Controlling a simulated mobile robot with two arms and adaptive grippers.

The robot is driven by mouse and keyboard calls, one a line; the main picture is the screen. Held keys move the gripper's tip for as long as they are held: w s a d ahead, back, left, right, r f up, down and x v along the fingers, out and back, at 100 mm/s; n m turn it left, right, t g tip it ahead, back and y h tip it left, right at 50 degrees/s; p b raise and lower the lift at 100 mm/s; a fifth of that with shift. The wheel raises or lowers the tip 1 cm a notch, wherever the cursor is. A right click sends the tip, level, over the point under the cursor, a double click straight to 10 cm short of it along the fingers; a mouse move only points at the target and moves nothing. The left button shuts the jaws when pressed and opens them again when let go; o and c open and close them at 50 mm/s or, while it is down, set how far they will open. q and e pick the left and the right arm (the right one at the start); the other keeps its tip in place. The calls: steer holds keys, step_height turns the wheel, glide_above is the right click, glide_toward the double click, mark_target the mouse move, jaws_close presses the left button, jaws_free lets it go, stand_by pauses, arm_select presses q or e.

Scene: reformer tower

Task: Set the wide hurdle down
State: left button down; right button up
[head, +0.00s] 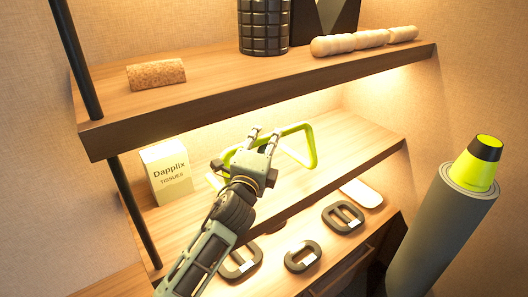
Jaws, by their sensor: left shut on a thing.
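The wide hurdle (312,150) is a lime-green bent tube frame. It is at the middle shelf, with its right part sticking out beyond my gripper and a bit of green showing to the left. My left gripper (265,136) is shut on the hurdle, and its fingers and wrist hide the middle of it. I cannot tell whether the hurdle touches the middle shelf (345,140) or hangs just above it. My right gripper is not in view.
A Dapplix tissue box (168,178) stands left on the middle shelf. The upper shelf (230,90) holds a cork roller (156,74) and a dark ribbed roller (263,25). Dark weights (343,217) lie below. A rolled mat (440,230) stands right. The middle shelf's right end is clear.

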arm_select(q)
step_height(320, 180, down, 4)
steer(key=shift+w+a+f+b, duration=0.1)
steer(key=shift+b, duration=0.25)
steer(key=c, duration=1.6)
jaws_free()
steer(key=v, duration=1.2)
